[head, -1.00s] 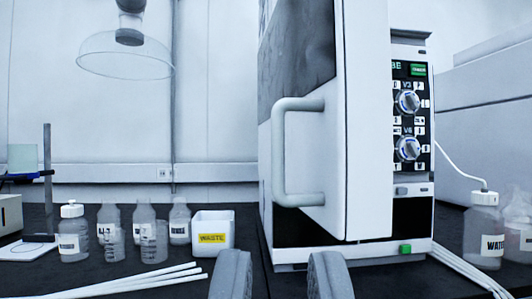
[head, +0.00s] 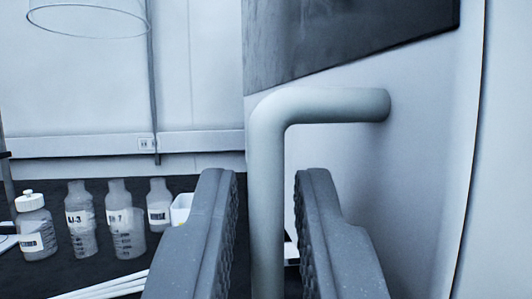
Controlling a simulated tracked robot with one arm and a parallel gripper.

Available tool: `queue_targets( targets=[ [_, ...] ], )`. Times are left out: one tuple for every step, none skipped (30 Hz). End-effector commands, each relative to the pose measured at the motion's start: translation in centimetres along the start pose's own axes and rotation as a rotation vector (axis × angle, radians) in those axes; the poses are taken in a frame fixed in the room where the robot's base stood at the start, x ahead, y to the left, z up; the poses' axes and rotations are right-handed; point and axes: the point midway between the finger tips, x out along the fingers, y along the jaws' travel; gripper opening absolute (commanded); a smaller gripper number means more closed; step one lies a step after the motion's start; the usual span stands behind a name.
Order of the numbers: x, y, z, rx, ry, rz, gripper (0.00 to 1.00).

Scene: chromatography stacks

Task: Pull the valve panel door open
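The valve panel door (head: 420,170) fills the right side of the view, seen at a steep angle, with a dark window (head: 340,35) in its upper part. Its pale grey tubular handle (head: 267,180) bends from the door and runs down vertically. My gripper (head: 267,185) is open, with one finger on each side of the handle's vertical bar. Gaps show between the bar and both fingers. The lower end of the handle and the valve panel are out of view.
Several bottles (head: 80,220) stand on the dark bench at left. A white bin (head: 181,208) is partly hidden behind my left finger. White tubes (head: 105,287) lie at the bottom. A glass hood (head: 88,18) hangs at upper left.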

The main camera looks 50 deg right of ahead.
Motion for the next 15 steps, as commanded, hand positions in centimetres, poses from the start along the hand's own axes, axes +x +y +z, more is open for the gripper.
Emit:
queue_targets(
  targets=[
    [0.33, 0.06, 0.0, 0.0, 0.001, 0.002, 0.18],
    [0.47, 0.08, 0.0, 0.0, 0.001, 0.002, 0.18],
    [0.61, 0.08, -0.02, 0.0, 0.002, 0.002, 0.18],
    [0.69, 0.07, -0.03, 0.0, 0.002, 0.002, 0.18],
    [0.74, 0.06, -0.04, 0.0, 0.002, 0.002, 0.18],
    [0.79, 0.05, -0.06, 0.0, 0.002, 0.002, 0.18],
    [0.81, 0.05, -0.07, 0.0, 0.002, 0.002, 0.18],
    [0.81, 0.04, -0.07, 0.0, 0.002, 0.001, 0.18],
    [0.81, 0.03, -0.08, 0.0, 0.002, 0.001, 0.18],
    [0.81, 0.03, -0.07, 0.0, 0.001, 0.001, 0.18],
    [0.8, 0.03, -0.08, 0.0, 0.001, 0.001, 0.18],
    [0.8, 0.03, -0.07, 0.0, 0.001, 0.001, 0.18],
    [0.8, 0.03, -0.07, 0.0, 0.001, 0.001, 0.18],
    [0.79, 0.02, -0.07, 0.0, 0.001, 0.001, 0.12],
    [0.79, 0.02, -0.07, 0.001, 0.001, 0.001, 0.01]
  ],
)
